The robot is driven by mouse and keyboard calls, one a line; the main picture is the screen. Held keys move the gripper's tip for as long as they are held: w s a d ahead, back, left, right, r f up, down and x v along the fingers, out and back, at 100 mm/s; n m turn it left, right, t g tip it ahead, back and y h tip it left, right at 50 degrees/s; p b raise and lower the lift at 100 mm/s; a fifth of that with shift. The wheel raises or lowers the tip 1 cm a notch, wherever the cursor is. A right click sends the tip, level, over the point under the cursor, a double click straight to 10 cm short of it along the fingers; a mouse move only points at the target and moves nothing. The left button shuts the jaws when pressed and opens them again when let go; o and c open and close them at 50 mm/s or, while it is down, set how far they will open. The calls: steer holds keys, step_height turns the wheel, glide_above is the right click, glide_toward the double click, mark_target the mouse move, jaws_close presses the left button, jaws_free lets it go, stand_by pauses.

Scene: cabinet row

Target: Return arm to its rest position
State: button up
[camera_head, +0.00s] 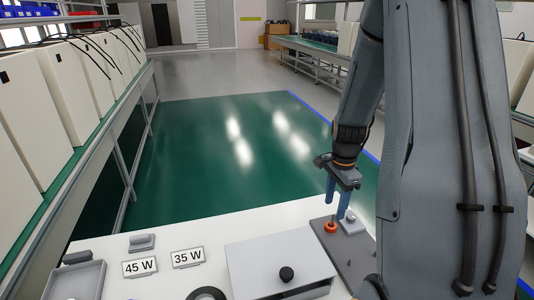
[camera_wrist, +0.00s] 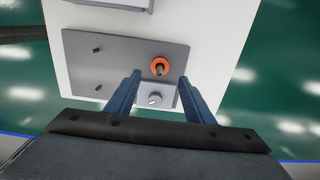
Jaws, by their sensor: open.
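My gripper (camera_head: 338,203) hangs from the arm at the right of the head view, pointing down over a grey plate (camera_head: 358,262) on the white table. In the wrist view my gripper (camera_wrist: 162,85) is open, with its two blue fingers apart and nothing held between them. An orange ring (camera_head: 331,227) sits around a peg on the plate, and it also shows in the wrist view (camera_wrist: 160,59) just beyond the fingertips. A small light-grey block with a round knob (camera_wrist: 154,99) lies between the fingers in the picture, below them.
The white table (camera_head: 215,225) holds a grey box with a black knob (camera_head: 270,262), signs reading 45 W (camera_head: 140,267) and 35 W (camera_head: 188,257), a grey tray (camera_head: 75,281) and a dark ring (camera_head: 207,294). Shelves with white cabinets (camera_head: 62,90) line the left. Green floor beyond is clear.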

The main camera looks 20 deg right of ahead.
steer(key=shift+a, duration=0.1)
steer(key=s+a+r+n, duration=0.3)
steer(key=a+n, duration=0.3)
steer(key=a, duration=0.1)
steer(key=s+a+r+n, duration=0.3)
steer(key=a+n, duration=0.3)
steer(key=a, duration=0.2)
steer(key=s+a+r+n+t, duration=0.1)
steer(key=s+a+r+n, duration=0.2)
steer(key=a+n, duration=0.3)
steer(key=shift+s+a+n, duration=0.3)
steer(key=shift+s+a, duration=0.15)
steer(key=shift+a, duration=0.2)
